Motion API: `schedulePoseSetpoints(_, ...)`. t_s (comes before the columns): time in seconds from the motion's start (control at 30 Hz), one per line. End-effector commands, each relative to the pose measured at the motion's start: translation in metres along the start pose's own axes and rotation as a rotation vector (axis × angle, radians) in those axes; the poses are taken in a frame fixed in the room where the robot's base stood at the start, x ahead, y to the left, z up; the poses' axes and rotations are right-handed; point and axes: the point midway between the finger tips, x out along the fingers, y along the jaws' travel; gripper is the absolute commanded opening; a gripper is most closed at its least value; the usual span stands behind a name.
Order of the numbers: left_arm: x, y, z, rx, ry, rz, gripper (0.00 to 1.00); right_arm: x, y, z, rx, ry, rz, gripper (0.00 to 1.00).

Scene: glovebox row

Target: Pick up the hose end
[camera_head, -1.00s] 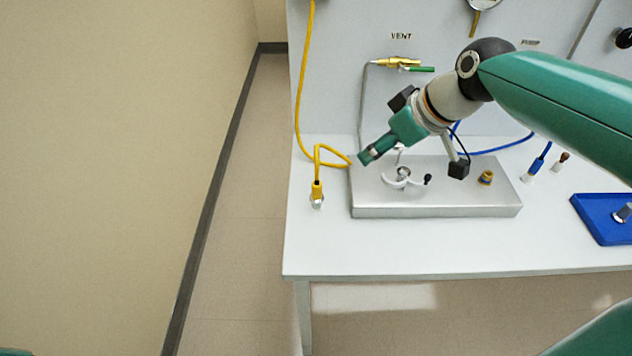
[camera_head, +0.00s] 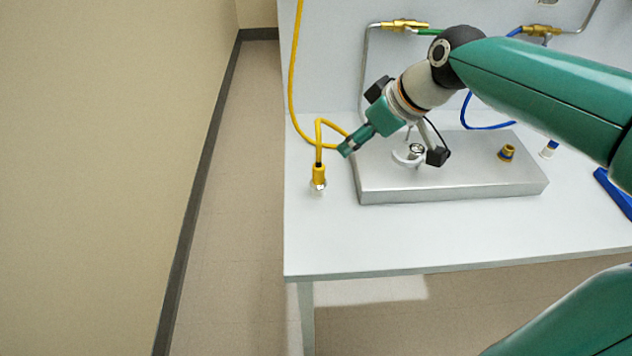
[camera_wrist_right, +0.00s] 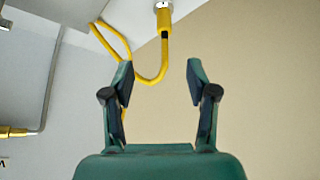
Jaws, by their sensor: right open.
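The yellow hose end (camera_head: 319,174), a yellow collar with a metal tip, stands on the white bench left of a metal plate. Its yellow hose (camera_head: 296,85) loops beside it and runs up the wall panel. My right gripper (camera_head: 346,149) is just up and right of the hose end in the head view, apart from it. In the right wrist view my jaws (camera_wrist_right: 160,78) are open with nothing held; the hose end (camera_wrist_right: 163,22) shows beyond the fingertips, near the top, with the hose bending down between them. My left gripper is out of view.
The metal plate (camera_head: 450,182) lies under my right wrist, with a white curved part (camera_head: 406,156) and a brass fitting (camera_head: 507,152). A blue hose (camera_head: 485,127) and blue tray (camera_head: 613,192) are at the right. The bench front (camera_head: 400,235) is clear.

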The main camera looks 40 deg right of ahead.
Motion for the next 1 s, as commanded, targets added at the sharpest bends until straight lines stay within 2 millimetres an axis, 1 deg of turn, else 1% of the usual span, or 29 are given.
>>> schedulePoseSetpoints(0.17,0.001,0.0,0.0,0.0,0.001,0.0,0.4,0.025,0.001,0.003,0.004,-0.006,-0.001,0.58)
schedulePoseSetpoints(0.4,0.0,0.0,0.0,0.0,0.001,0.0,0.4,0.076,0.001,0.003,0.005,-0.006,-0.001,0.58)
schedulePoseSetpoints(0.5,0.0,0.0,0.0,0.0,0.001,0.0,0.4,0.094,0.001,0.002,0.005,-0.005,0.0,0.58)
schedulePoseSetpoints(0.6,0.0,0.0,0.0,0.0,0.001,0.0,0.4,0.106,0.001,0.002,0.005,-0.003,0.001,0.58)
schedulePoseSetpoints(0.87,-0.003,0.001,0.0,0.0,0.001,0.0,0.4,0.121,-0.001,0.002,0.004,-0.003,0.001,0.58)
schedulePoseSetpoints(1.0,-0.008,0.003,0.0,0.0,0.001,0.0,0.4,0.14,-0.006,0.0,0.005,-0.005,0.0,0.58)
